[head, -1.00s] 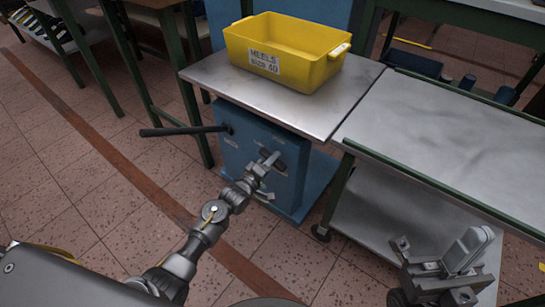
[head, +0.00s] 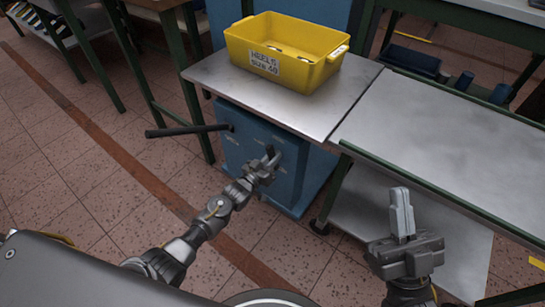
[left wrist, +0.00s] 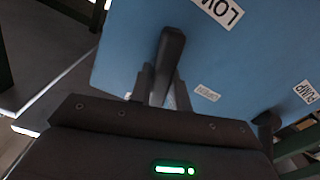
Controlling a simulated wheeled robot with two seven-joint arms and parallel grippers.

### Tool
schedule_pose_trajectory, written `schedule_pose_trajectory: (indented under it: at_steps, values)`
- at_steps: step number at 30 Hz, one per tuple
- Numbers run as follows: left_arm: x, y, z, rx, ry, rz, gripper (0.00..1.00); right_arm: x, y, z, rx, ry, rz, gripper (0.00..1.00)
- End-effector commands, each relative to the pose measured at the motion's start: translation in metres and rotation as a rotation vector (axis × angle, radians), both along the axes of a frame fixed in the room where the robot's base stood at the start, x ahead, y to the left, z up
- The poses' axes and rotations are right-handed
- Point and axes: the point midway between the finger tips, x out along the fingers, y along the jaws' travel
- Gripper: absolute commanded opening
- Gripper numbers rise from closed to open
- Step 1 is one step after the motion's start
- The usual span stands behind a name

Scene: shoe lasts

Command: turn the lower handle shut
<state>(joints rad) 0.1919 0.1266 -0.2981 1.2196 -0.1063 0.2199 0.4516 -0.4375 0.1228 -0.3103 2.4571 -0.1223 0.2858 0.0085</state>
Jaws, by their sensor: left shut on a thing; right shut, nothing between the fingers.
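A blue machine box (head: 240,160) stands under the near edge of the metal-topped table. In the left wrist view, a short dark handle (left wrist: 172,48) sticks out from its blue face (left wrist: 120,50), below a cut-off label reading "LOW" (left wrist: 222,10). My left gripper (head: 270,158) is at the front of the box in the head view. In the left wrist view its fingers (left wrist: 158,88) stand on both sides of the handle, shut on it. A small label (left wrist: 207,93) beside the handle is too blurred to read. My right gripper (head: 401,212) is shut and empty at lower right.
A long dark lever (head: 187,131) juts left from the box; a "PUMP" label (left wrist: 306,92) shows in the wrist view. A yellow crate marked "HEELS" (head: 240,48) stands on the table (head: 212,78). A metal bench (head: 450,140) lies right. The floor at left is clear.

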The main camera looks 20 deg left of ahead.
Motion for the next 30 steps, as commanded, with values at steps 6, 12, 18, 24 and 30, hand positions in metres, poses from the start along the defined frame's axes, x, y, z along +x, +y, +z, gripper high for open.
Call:
schedule_pose_trajectory:
  at_steps: [6,12,18,24,30]
  values:
    - [-0.0003,-0.0005,0.0001,0.143,-0.056,-0.001,0.0,0.0022,0.0048,-0.0035,-0.026,0.049,0.01,0.0]
    - [-0.0005,-0.0006,-0.0003,0.233,-0.091,-0.001,0.0,0.0034,0.0072,-0.0064,-0.04,0.077,0.015,0.0]
    - [-0.0006,-0.0007,-0.0007,0.278,-0.109,-0.001,0.0,0.0039,0.0085,-0.0079,-0.047,0.09,0.017,0.0]
    - [-0.0006,-0.0008,-0.001,0.293,-0.115,-0.001,0.0,0.0041,0.009,-0.009,-0.051,0.097,0.018,0.0]
    - [-0.0007,-0.0007,-0.0011,0.294,-0.115,-0.001,0.0,0.004,0.0091,-0.0089,-0.052,0.096,0.019,0.0]
